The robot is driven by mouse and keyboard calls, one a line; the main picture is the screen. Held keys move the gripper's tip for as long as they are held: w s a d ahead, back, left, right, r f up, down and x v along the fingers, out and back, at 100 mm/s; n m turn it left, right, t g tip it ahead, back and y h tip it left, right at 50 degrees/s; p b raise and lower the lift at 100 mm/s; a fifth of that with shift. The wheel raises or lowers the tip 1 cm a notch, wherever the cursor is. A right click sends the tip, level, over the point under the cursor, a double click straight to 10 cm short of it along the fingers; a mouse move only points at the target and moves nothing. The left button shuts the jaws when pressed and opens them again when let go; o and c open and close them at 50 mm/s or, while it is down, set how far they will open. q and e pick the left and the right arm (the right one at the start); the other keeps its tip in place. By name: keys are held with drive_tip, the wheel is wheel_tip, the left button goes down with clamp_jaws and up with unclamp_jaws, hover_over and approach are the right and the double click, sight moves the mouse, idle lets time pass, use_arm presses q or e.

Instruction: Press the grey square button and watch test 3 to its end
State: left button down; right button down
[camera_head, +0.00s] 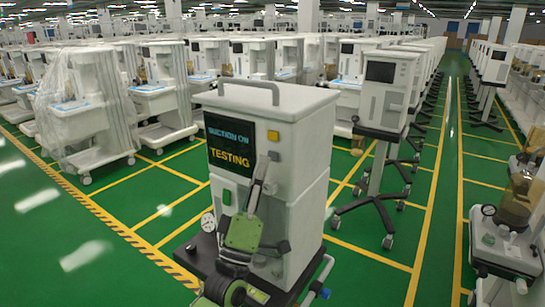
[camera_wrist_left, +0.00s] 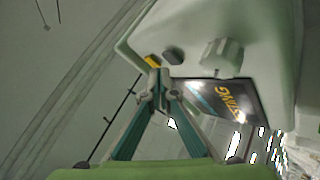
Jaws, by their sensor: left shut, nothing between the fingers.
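The white machine (camera_head: 295,150) stands at the centre with a dark screen (camera_head: 229,146) reading "SUCTION ON" in blue and "TESTING" in yellow. The screen also shows in the left wrist view (camera_wrist_left: 222,101). Right of it is a small orange-yellow square (camera_head: 273,135), with a small grey piece (camera_head: 273,156) below it that could be the grey button. My left gripper (camera_head: 264,170) is shut and empty, its tips close to that piece. In the left wrist view the tips (camera_wrist_left: 153,78) are beside a yellow patch (camera_wrist_left: 152,61) and a dark grey button-like piece (camera_wrist_left: 173,54). Contact cannot be told.
A green button (camera_head: 227,196) and a round gauge (camera_head: 208,222) are lower on the machine. A pale knob (camera_wrist_left: 216,57) shows in the wrist view. A wheeled stand unit (camera_head: 385,95) is behind right, a plastic-wrapped cart (camera_head: 85,105) at left. Green floor between is clear.

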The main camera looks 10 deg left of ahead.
use_arm(q)
drive_tip(key=s, duration=0.1)
drive_tip(key=s+a, duration=0.1)
drive_tip(key=s, duration=0.1)
drive_tip(key=s+p, duration=0.1)
drive_tip(key=shift+s+a, duration=0.3)
drive_tip(key=shift+a, duration=0.05)
idle(0.4)
